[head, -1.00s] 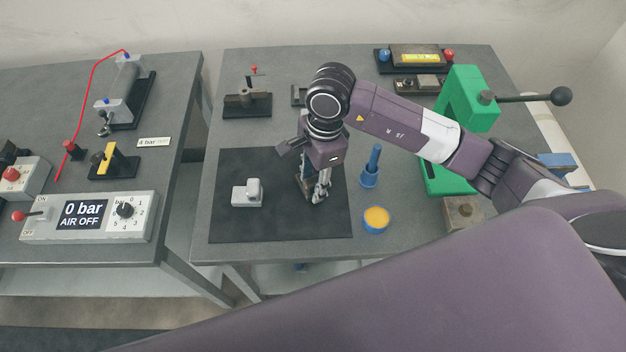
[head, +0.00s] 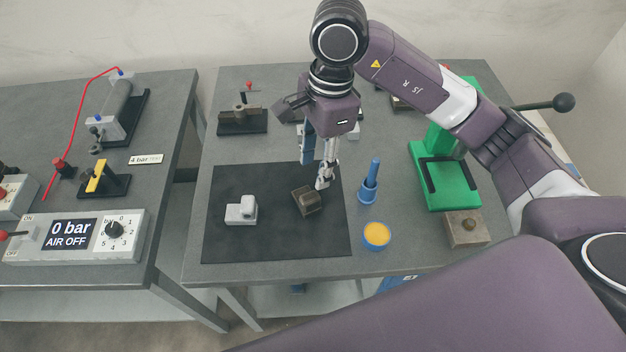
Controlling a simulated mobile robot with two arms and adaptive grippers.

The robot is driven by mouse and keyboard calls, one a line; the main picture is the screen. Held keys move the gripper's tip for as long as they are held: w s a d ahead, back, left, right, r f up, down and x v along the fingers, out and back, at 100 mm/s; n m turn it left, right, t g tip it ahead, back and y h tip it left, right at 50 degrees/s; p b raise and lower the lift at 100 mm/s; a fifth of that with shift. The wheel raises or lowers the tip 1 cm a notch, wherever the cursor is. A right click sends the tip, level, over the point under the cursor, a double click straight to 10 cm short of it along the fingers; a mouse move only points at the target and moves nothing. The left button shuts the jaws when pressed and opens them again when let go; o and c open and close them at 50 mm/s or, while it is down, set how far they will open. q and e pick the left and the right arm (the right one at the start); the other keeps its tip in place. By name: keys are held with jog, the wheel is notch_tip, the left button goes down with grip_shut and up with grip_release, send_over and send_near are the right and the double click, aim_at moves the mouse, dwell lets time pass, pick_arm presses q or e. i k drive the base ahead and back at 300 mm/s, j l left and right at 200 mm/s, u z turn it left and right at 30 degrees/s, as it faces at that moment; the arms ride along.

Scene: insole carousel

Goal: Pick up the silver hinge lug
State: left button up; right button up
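A light silver-grey lug (head: 241,211) with a raised rounded end lies on the left part of the black mat (head: 277,245). A dark brown block-like part (head: 308,201) lies on the mat to its right. My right gripper (head: 323,180) points down above the mat, just behind and above the brown part and to the right of the silver lug. Nothing shows held in it. Its fingers overlap in this view, so their opening is unclear. My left gripper is not in view.
A blue upright pin (head: 370,182) and an orange-topped blue cup (head: 376,236) stand right of the mat. A green press (head: 445,175) and a small block (head: 466,229) are farther right. A dark fixture (head: 242,120) stands behind the mat. A gap separates the left table.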

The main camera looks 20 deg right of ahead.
aim_at(245, 213)
jog(key=j+z, duration=0.15)
jog(key=j, duration=0.25)
jog(key=k+j+z, duration=0.15)
jog(key=j, duration=0.25)
jog(key=j+z, duration=0.15)
jog(key=j, duration=0.25)
jog(key=k+j+z, duration=0.15)
jog(key=j, duration=0.25)
